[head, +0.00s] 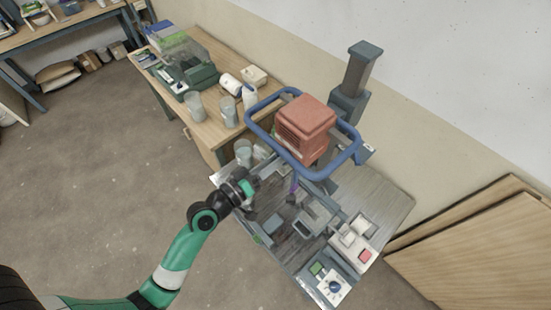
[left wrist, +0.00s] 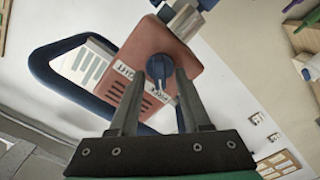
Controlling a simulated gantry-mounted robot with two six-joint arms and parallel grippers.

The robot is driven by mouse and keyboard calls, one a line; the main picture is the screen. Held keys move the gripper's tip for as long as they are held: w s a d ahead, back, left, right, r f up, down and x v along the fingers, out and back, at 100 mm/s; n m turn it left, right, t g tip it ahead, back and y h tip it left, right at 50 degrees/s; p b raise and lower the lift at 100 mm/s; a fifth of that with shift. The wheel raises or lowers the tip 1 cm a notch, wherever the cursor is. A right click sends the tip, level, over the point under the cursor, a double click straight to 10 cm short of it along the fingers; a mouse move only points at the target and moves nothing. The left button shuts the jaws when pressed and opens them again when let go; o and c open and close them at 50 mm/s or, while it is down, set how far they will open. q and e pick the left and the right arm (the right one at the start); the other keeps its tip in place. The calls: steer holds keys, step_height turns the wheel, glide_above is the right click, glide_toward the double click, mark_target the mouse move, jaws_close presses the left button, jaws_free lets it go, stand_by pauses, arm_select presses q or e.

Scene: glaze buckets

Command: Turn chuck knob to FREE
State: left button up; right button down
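The mixer's red motor housing (head: 304,125) sits inside a blue tubular frame (head: 262,132) in the head view. In the left wrist view, a dark blue chuck knob (left wrist: 160,69) with a white pointer is on the red housing face (left wrist: 150,45). Its pointer aims down toward a white label (left wrist: 156,94), whose lettering is too small to read surely. Another white label (left wrist: 123,69) lies left of the knob. My left gripper (head: 250,188) is open below and left of the housing. Its fingers (left wrist: 161,76) appear on either side of the knob; contact is not clear. The head view hides the knob.
A control box with a dial (head: 334,288) and a box with a red button (head: 366,256) stand at the bench's front right. Clear cups (head: 243,152) and a white bottle (head: 249,96) are near the left. Wooden boards (head: 470,250) lean at the right.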

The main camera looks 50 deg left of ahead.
arm_select(q)
steer(key=s+b, duration=0.4)
steer(key=s, duration=0.7)
steer(key=shift+s+d, duration=0.2)
steer(key=shift+s, duration=0.1)
